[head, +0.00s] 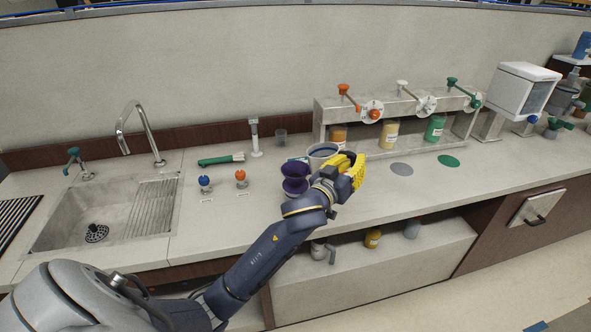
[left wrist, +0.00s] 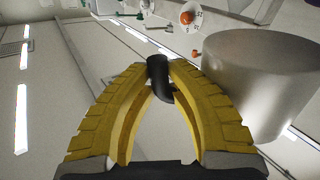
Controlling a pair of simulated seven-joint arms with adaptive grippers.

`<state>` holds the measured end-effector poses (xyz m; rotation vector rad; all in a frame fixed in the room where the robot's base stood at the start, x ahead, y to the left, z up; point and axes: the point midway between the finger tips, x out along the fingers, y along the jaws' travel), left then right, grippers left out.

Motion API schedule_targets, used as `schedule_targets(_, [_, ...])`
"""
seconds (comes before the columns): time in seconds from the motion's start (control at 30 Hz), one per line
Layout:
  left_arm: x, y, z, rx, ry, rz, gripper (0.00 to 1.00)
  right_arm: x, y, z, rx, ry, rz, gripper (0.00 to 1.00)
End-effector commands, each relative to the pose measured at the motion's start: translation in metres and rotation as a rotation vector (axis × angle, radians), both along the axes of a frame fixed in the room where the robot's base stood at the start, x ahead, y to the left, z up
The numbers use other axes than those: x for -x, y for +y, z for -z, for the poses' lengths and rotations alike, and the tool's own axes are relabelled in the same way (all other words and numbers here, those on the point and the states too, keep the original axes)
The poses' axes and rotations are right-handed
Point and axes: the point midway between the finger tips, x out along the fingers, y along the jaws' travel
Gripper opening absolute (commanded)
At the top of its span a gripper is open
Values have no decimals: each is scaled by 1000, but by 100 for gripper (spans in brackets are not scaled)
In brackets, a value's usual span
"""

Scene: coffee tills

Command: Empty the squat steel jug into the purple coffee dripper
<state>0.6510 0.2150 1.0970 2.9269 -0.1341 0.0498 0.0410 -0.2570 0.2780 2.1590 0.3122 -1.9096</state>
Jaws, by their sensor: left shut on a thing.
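The squat steel jug (head: 314,163) stands upright just behind and to the right of the purple coffee dripper (head: 294,186); its open top shows a dark inside. My left gripper (head: 350,172) is at the jug's right side. In the left wrist view the yellow fingers (left wrist: 160,85) are shut on the jug's black handle (left wrist: 159,72), and the grey jug body (left wrist: 262,80) fills the right. I cannot tell whether the jug's base touches the counter. The dripper's lower part is partly hidden by my left arm. My right gripper is not in view.
A sink (head: 100,215) with a tap (head: 140,130) is at the left. A green-handled brush (head: 220,160) and two small knobs, blue (head: 205,182) and orange (head: 241,176), are left of the dripper. A dispenser shelf (head: 400,102) with jars stands behind. The counter on the right is mostly clear.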

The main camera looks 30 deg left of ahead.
Motion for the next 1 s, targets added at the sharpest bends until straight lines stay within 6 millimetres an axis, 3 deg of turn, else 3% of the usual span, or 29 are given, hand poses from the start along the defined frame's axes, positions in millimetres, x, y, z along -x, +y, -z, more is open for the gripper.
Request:
schedule_targets(0.6, [4,35,-40,284,-33,0,0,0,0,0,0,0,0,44])
schedule_targets(1.0, [7,61,-48,484,-53,0,0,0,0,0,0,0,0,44])
